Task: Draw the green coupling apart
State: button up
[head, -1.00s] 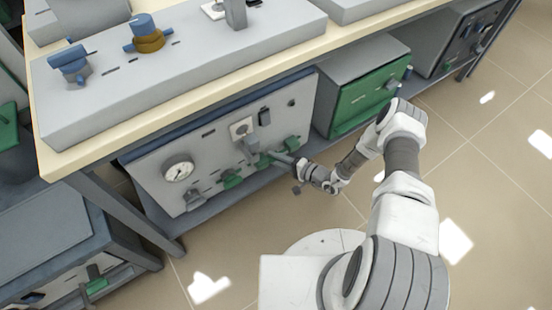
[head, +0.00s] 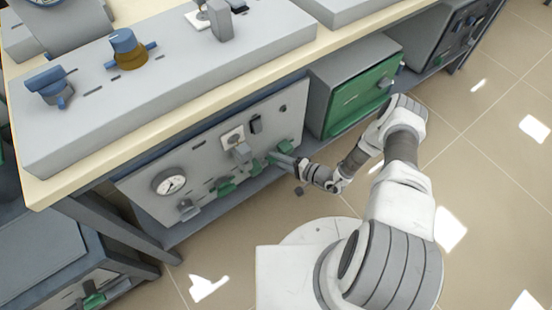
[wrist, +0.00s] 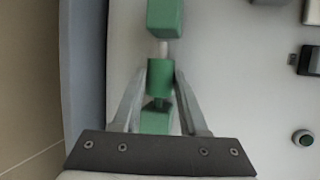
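The green coupling shows in the wrist view as a green block (wrist: 165,18) at the top and a second green block (wrist: 160,77) below it. A short pale rod shows between the two blocks. My gripper (wrist: 162,76) has one finger on each side of the lower block, and the tips appear to touch its sides. More green (wrist: 155,121) shows between the fingers nearer the palm. In the head view my gripper (head: 281,160) is at the lower right of the grey furnace panel (head: 150,205), beside green fittings (head: 284,146). The fingertips are too small to make out there.
The panel carries a round gauge (head: 170,183), a grey lever (head: 187,209) and another green fitting (head: 222,188). A green-fronted furnace (head: 358,98) stands to the right under the bench (head: 70,189). Tiled floor is open at right.

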jog(key=o, duration=0.4)
jog(key=shift+d, duration=0.15)
jog(key=p+v, duration=0.4)
jog(key=v, duration=1.3)
jog(key=shift+d, duration=0.15)
